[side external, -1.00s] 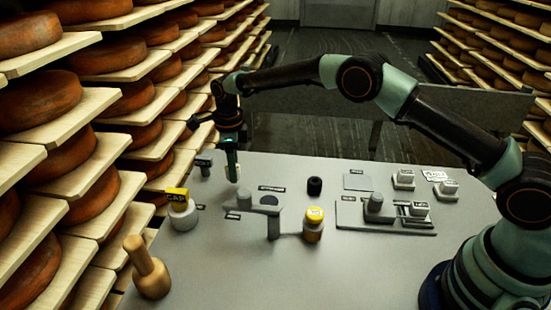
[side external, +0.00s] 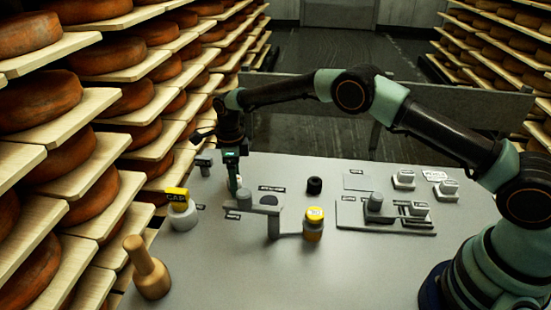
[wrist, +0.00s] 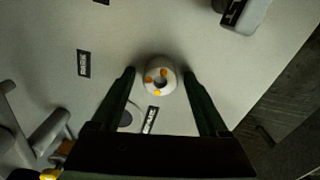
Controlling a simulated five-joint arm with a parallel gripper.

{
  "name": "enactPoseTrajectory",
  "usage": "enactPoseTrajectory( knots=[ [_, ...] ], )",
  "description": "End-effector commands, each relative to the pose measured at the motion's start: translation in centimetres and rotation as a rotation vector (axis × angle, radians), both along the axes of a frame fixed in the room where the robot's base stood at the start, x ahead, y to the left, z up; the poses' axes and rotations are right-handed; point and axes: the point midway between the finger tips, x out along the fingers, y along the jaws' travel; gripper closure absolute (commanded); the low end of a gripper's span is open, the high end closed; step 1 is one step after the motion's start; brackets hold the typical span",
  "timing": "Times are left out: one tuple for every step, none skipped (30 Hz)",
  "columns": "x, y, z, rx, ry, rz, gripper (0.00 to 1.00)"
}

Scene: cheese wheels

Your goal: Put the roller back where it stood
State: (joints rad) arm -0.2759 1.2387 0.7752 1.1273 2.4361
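My gripper (side external: 234,188) points down at the far left part of the table. In the wrist view its two fingers (wrist: 159,75) stand apart, with a gap on each side of a white round piece (wrist: 160,76). This piece has orange spots on top and seems to be the roller, though no label confirms it. In the side view only a pale sliver of it shows (side external: 238,182) beside the fingers. It appears upright on the table, between the fingers.
A grey stand (side external: 273,226) and a yellow-capped jar (side external: 313,227) are right of my gripper. A black cylinder (side external: 314,186) stands behind them. A round grey piece with a yellow block (side external: 178,196) and a wooden handled tool (side external: 148,271) are at left. A grey fixture plate (side external: 385,227) lies right.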

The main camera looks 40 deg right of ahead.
Motion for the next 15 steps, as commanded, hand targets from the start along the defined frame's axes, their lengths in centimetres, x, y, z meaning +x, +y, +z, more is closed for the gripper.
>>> enactPoseTrajectory(
  knots=[
    [0.0,0.0,0.1,0.0,0.0,0.0,0.22],
    [0.0,0.0,0.1,0.0,0.0,0.0,0.22],
    [0.0,0.0,0.3,0.0,0.0,0.0,0.22],
    [0.0,0.0,0.5,0.0,-0.001,0.0,0.22],
    [0.0,0.0,0.8,0.0,-0.001,0.0,0.22],
    [0.1,0.0,1.3,0.0,-0.001,0.0,0.22],
    [0.1,0.0,1.8,0.001,-0.003,0.0,0.22],
    [0.1,0.0,2.3,0.001,-0.003,0.0,0.22],
    [0.1,0.0,3.1,0.001,-0.004,0.0,0.22],
    [0.1,0.0,3.7,0.001,-0.004,0.0,0.22],
    [0.1,0.0,4.3,0.001,-0.004,0.0,0.22],
    [0.1,0.0,5.2,0.001,-0.004,0.0,0.22],
    [0.1,0.0,5.8,0.001,-0.004,0.0,0.22],
    [0.1,0.0,6.5,0.002,-0.005,0.0,0.22],
    [0.1,0.0,7.3,0.001,-0.004,0.0,0.22]
  ],
)
